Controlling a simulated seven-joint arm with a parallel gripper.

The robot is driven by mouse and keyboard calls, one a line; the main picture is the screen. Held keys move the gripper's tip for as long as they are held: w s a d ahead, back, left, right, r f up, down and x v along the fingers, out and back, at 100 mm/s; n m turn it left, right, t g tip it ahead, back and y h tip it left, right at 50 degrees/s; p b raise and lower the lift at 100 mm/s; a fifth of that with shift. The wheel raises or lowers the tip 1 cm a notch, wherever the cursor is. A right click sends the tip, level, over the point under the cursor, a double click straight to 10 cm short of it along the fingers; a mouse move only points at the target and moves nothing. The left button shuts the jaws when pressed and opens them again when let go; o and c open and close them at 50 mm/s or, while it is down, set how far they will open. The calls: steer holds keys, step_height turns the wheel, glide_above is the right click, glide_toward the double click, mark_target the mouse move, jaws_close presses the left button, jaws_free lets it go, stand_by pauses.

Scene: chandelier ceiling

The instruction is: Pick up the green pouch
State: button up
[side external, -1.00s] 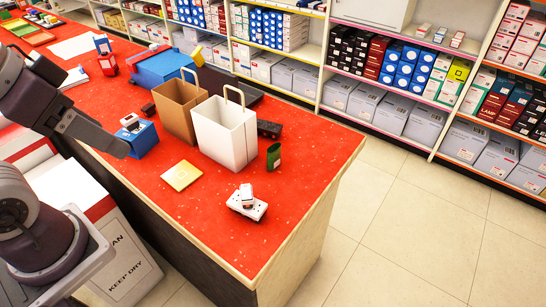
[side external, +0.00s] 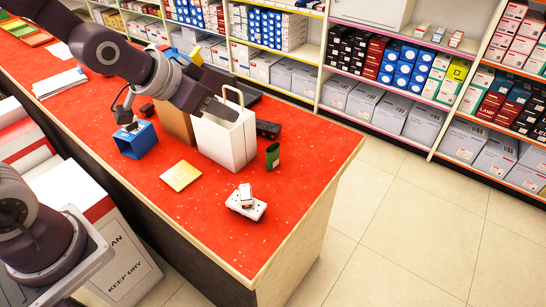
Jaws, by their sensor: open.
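The green pouch (side external: 272,157) stands upright on the red counter (side external: 230,235), just right of the white paper bag (side external: 236,146). It is small and dark green, and nothing hides it. My gripper (side external: 228,110) is open, in front of or above the white bag's top, up and to the left of the pouch. It is apart from the pouch. Nothing shows between the fingers.
A brown bag (side external: 176,122) stands partly behind my arm. A dark box (side external: 268,129) lies behind the pouch. A blue holder (side external: 136,140), a yellow pad (side external: 181,176) and a white block (side external: 246,207) are nearby. The counter right of the pouch is clear.

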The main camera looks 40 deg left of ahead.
steer(key=w+d+f+t, duration=0.2)
steer(key=w+f, duration=0.4)
steer(key=f, duration=0.3)
steer(key=t+h, duration=0.1)
steer(key=t, duration=0.2)
glide_toward(280, 149)
steer(key=shift+s+a+f, duration=0.15)
steer(key=shift+a+f, duration=0.05)
steer(key=shift+a, duration=0.15)
steer(key=shift+s+f+n, duration=0.15)
steer(key=shift+f+n, duration=0.05)
steer(key=shift+n, duration=0.1)
steer(key=shift+w+f, duration=0.2)
steer(key=x, duration=1.1)
steer(key=shift+w+a, duration=0.15)
steer(key=shift+w, duration=0.15)
jaws_close()
